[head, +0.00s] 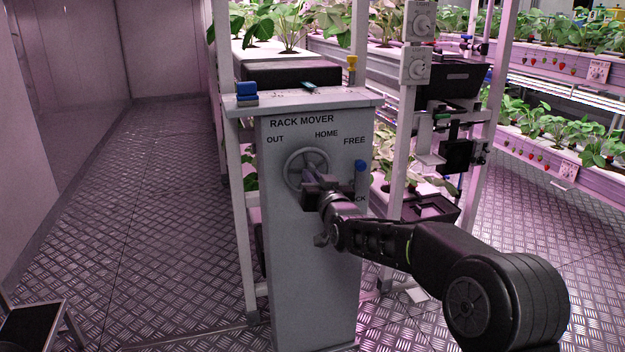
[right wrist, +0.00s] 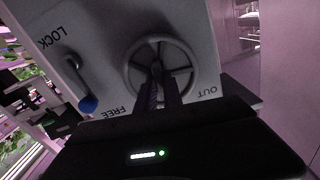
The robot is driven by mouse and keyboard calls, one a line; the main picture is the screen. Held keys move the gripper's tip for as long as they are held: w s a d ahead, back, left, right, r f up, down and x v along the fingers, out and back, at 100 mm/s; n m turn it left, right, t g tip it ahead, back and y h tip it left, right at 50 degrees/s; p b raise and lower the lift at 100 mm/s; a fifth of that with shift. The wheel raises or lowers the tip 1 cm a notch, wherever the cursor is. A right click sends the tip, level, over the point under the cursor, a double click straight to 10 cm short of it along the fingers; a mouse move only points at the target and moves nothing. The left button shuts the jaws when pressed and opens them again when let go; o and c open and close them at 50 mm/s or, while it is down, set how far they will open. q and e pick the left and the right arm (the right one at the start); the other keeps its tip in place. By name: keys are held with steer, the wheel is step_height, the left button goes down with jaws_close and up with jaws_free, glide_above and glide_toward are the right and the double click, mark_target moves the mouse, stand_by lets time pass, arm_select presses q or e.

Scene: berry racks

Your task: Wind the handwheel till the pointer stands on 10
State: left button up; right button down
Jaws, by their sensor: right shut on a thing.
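The grey handwheel (head: 289,165) is on the front of the grey post marked RACK MOVER (head: 305,290), below the words OUT and HOME. It is round with spokes and also shows in the right wrist view (right wrist: 131,62). My right gripper (head: 314,181) reaches in from the right and is shut on the handwheel near its middle; in the right wrist view its fingers (right wrist: 158,80) meet there. The fingers hide part of the hub and spokes. I cannot make out a pointer or a figure 10 in either view. My left gripper is not in view.
A blue-knobbed lever (head: 360,167) stands right of the wheel, between FREE and LOCK, close to my right arm; its knob shows in the right wrist view (right wrist: 88,104). Plant racks (head: 385,62) stand behind and right.

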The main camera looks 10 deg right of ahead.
steer(key=shift+n, duration=0.8)
steer(key=c, duration=1.5)
jaws_free()
steer(key=s, duration=0.5)
steer(key=s+p, duration=0.1)
steer(key=s, duration=0.1)
steer(key=shift+s+d, duration=0.25)
steer(key=shift+s, duration=0.15)
